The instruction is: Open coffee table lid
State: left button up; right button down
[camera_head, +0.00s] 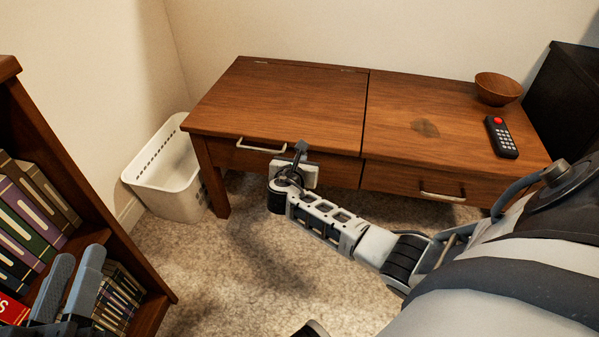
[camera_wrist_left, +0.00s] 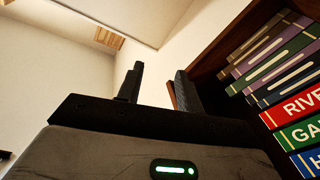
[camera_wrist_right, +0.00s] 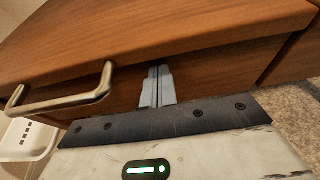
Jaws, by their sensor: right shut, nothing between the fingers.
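The brown wooden coffee table (camera_head: 400,100) stands against the back wall. Its left top panel, the lid (camera_head: 290,95), lies flat and closed, with small hinges along its back edge. A metal handle (camera_head: 262,145) is on the front below the lid; it also shows in the right wrist view (camera_wrist_right: 62,103). My right gripper (camera_head: 301,150) is at the table front, right of that handle. In the right wrist view its fingers (camera_wrist_right: 157,86) are together and empty, just below the overhanging lid edge; contact cannot be told. My left gripper (camera_head: 68,287) is open and empty beside the bookshelf.
A bookshelf (camera_head: 75,190) with several books is at the left. A white basket (camera_head: 170,180) stands left of the table. A remote (camera_head: 503,138) and a wooden bowl (camera_head: 497,88) rest on the right top panel. The second handle (camera_head: 442,196) is at front right. Carpet is clear in front.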

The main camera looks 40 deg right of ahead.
jog(key=shift+r, duration=0.65)
